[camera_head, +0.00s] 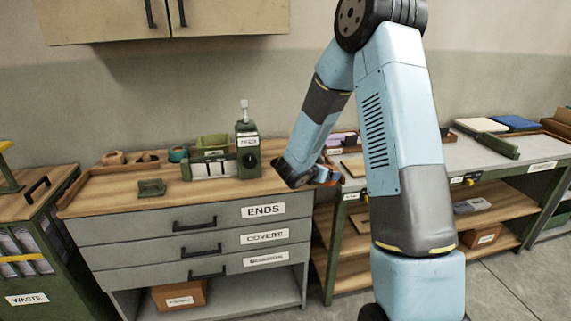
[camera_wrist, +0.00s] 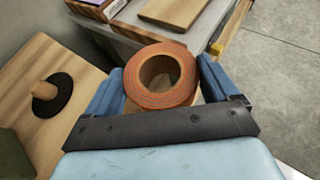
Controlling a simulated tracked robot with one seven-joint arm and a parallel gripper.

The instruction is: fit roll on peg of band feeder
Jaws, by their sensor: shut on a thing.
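My gripper (camera_wrist: 162,82) is shut on an orange roll (camera_wrist: 160,99) in the wrist view, with one blue finger on each side. The roll's round hole faces the wrist camera. In the head view the roll (camera_head: 322,174) shows as a small orange patch at the end of my arm, partly hidden. A light wooden peg (camera_wrist: 44,90) stands on a black disc (camera_wrist: 54,104) on a wood surface, left of the roll in the wrist view and apart from it. I cannot make out this peg in the head view, and I cannot tell how far below the roll it is.
A green press-like machine (camera_head: 247,156) stands on the wood-topped drawer cabinet (camera_head: 190,229), beside a green bin (camera_head: 211,143). A grey bench (camera_head: 486,152) with boards and trays is to the right. The cabinet top's front is mostly clear around a small green block (camera_head: 151,188).

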